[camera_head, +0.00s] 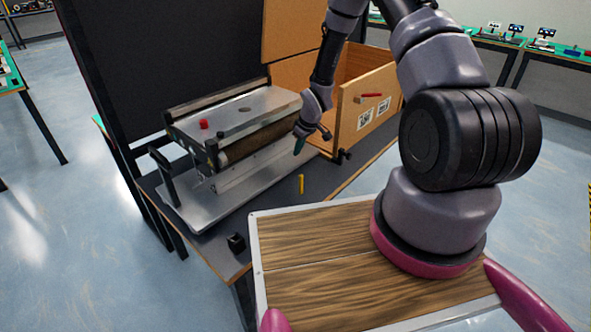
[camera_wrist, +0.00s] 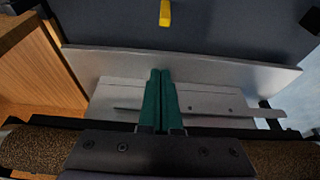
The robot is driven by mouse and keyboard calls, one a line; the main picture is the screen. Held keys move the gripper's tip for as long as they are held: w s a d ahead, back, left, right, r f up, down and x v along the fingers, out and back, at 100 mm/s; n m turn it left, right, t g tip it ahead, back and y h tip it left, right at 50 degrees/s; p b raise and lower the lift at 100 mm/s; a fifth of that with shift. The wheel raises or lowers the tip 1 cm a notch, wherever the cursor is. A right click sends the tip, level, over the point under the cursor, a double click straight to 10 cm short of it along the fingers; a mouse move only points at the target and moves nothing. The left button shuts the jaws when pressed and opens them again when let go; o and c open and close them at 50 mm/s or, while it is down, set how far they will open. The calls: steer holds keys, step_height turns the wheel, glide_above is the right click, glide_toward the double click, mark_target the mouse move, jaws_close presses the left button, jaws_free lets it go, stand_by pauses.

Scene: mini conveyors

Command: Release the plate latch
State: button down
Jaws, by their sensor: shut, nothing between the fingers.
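The mini conveyor stands on the dark bench, with a silver top plate (camera_head: 255,103) bearing a red knob (camera_head: 204,124) and a brown roller or belt (camera_head: 262,138) below. My gripper (camera_head: 298,149) is shut and empty, pointing down at the conveyor's front right side. In the wrist view its green fingers (camera_wrist: 160,73) lie together over the silver side plate (camera_wrist: 218,103), which has small dark holes and a thin slot. I cannot tell whether the fingers touch it. I cannot make out for certain which part is the plate latch.
A wooden crate (camera_head: 347,119) with printed labels stands right of the conveyor. A yellow piece (camera_head: 301,184) lies on the bench (camera_head: 268,206) in front, and a small black block (camera_head: 236,243) sits near its edge. A dark panel (camera_head: 165,55) stands behind.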

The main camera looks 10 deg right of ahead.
steer(key=shift+a+f, duration=0.15)
steer(key=shift+f, duration=0.1)
glide_above(301, 185)
steer(key=w, duration=0.2)
step_height(301, 185, down, 9)
steer(key=shift+a+f, duration=0.2)
steer(key=shift+a, duration=0.05)
stand_by(0.3)
steer(key=shift+d, duration=0.15)
